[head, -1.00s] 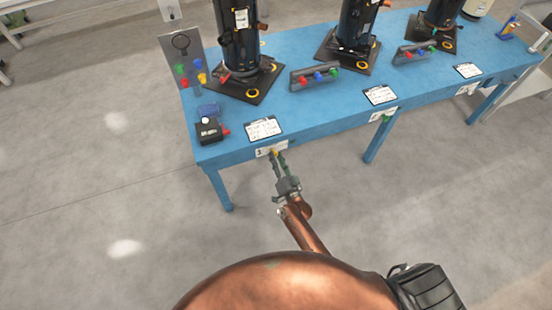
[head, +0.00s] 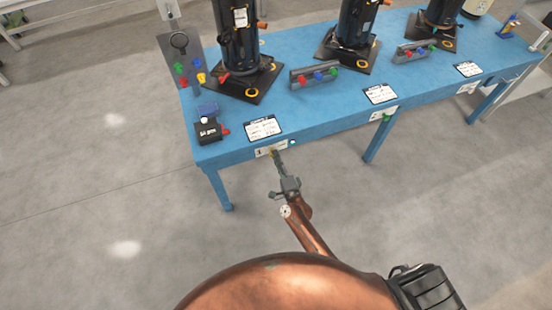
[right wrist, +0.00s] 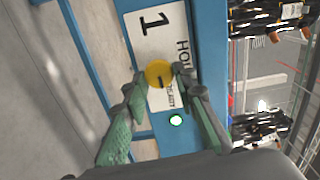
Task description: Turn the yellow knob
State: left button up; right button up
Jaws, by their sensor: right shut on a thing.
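The yellow knob (right wrist: 159,74) sits on a white label plate (right wrist: 150,38) marked "1" on the blue table's front edge. It shows in the right wrist view with a dark pointer line on its face. My right gripper (right wrist: 158,86) is shut on the knob, one finger on each side. In the head view my right gripper (head: 276,158) reaches up to the table's front edge and mostly hides the knob. A green-white lit light (right wrist: 176,120) sits beside the plate. My left gripper is not in view.
The blue table (head: 225,152) carries black compressors (head: 237,40) on dark plates, button boxes (head: 314,77) and paper cards (head: 263,128). A small black box (head: 208,132) stands at the near left corner. The floor in front is clear.

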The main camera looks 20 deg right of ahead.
jog(key=shift+f+m, duration=0.1)
jog(key=shift+m, duration=0.3)
jog(key=o, duration=1.2)
jog(key=shift+c, duration=0.2)
jog(key=s, duration=1.2)
jog(key=shift+d, duration=0.2)
